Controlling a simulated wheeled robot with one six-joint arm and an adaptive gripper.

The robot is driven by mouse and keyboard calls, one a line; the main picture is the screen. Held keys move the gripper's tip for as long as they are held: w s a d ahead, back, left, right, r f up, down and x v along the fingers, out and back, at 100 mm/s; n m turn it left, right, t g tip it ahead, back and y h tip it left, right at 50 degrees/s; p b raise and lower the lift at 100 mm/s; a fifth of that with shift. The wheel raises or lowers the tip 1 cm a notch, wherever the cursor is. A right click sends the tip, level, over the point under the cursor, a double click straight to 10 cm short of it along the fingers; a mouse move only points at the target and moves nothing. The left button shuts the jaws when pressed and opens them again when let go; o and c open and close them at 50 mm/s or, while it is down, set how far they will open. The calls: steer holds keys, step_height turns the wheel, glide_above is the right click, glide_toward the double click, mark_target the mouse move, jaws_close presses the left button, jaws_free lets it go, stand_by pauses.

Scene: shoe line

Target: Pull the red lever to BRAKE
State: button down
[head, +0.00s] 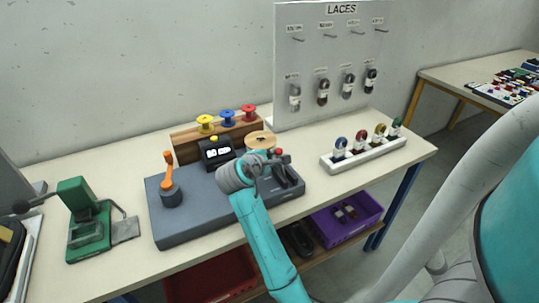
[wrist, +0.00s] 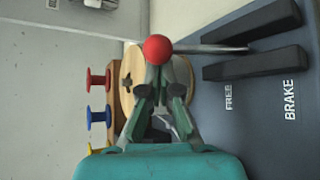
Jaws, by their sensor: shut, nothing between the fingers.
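The red lever's round red knob (wrist: 157,49) shows in the wrist view just past my fingertips (wrist: 158,70). Its thin metal rod runs right to a slot between two dark bars. Printed labels FREE (wrist: 228,96) and BRAKE (wrist: 290,99) lie beside the slot. The rod's foot is nearer in line with FREE. In the head view the red knob (head: 279,152) shows beside my gripper (head: 270,163) over the grey machine base (head: 205,222). My gripper is shut with nothing in it. Its tips are very close to the knob; I cannot tell whether they touch.
A wooden spool (head: 261,140) and a black counter box (head: 216,153) stand behind my gripper. An orange post (head: 169,172) and green press (head: 88,222) are to the left. Table between tray and base is clear.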

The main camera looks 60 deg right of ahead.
steer(key=shift+s+a+r, duration=0.1)
steer(key=shift+s+a, duration=0.05)
steer(key=shift+s, duration=0.05)
steer(key=shift+s+a+r+m+t+h, duration=0.2)
steer(key=shift+s+a+m+t+h, duration=0.1)
steer(key=shift+s+m+t+h, duration=0.15)
steer(key=shift+s+a+r+m+t+h, duration=0.25)
steer(key=shift+s+m+t+h, duration=0.1)
steer(key=shift+s+m+h, duration=0.15)
steer(key=s+m+h, duration=0.1)
steer(key=s+a+m+t+h, duration=0.1)
steer(key=shift+s+a+r+m+h, duration=0.2)
steer(key=shift+a+m+h, duration=0.05)
steer(key=shift+m+h, duration=0.1)
steer(key=shift+s+a+f, duration=0.2)
steer(key=shift+s+a, duration=0.2)
steer(key=shift+s, duration=0.2)
steer(key=shift+s+a+f, duration=0.2)
steer(key=shift+s+a, duration=0.15)
steer(key=shift+s, duration=0.25)
steer(key=shift+s, duration=0.1)
steer(key=shift+f, duration=0.1)
